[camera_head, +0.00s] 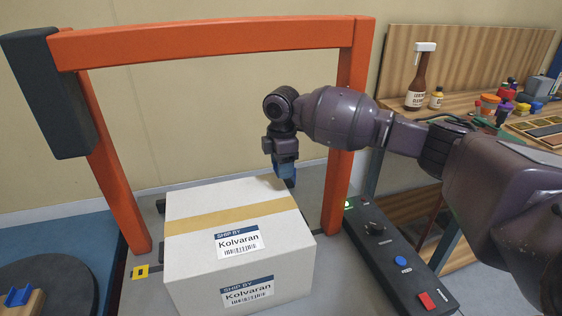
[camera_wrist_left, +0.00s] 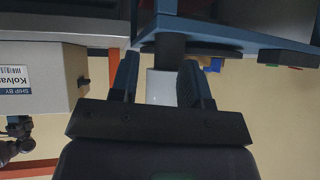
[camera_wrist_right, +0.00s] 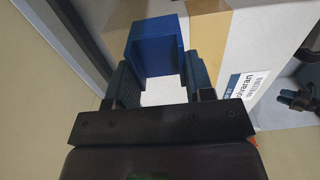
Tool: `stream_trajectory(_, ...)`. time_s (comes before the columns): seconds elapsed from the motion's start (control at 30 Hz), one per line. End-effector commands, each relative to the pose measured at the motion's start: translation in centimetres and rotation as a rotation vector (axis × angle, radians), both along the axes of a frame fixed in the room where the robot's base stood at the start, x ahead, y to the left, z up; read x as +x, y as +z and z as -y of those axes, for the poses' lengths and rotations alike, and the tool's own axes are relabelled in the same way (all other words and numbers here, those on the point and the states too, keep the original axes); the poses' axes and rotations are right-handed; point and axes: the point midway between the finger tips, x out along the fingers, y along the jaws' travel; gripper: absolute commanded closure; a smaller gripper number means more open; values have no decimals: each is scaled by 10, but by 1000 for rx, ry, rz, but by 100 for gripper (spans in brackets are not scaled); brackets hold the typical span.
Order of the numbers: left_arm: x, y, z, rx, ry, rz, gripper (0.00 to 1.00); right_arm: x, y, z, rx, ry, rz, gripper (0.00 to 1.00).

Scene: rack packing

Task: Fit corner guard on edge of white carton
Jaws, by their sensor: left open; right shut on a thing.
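The white carton (camera_head: 190,258) stands under the orange frame, with tan tape across its top and shipping labels. My right gripper (camera_head: 285,164) is over its far right top corner, pointing down and shut on a blue corner guard (camera_head: 287,176). In the right wrist view the blue guard (camera_wrist_right: 154,45) sits between the fingers, with the carton (camera_wrist_right: 284,45) behind and to the right. I cannot tell whether guard and carton touch. My left gripper (camera_wrist_left: 160,85) is open and empty in the left wrist view, apart from the carton (camera_wrist_left: 40,60); it is outside the head view.
An orange frame (camera_head: 210,42) arches over the carton. A black control box (camera_head: 395,262) with a knob and buttons is at its right. A dark round stand (camera_head: 70,280) at left bears a wooden block with a blue piece (camera_head: 18,296). A cluttered wooden bench (camera_head: 465,128) stands at right.

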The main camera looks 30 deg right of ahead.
Motion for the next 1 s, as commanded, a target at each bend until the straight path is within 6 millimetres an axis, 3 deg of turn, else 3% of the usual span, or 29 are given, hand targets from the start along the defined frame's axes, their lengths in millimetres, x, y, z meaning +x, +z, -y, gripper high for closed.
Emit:
stream_trajectory(0.6, 0, -15, 1, -3, 1, -17, 57, 0, -43, -3, 1, 1, -4, 74)
stream_trajectory(1.0, 3, -11, 0, -2, 1, -8, 57, 1, -49, -5, -1, 0, 0, 74)
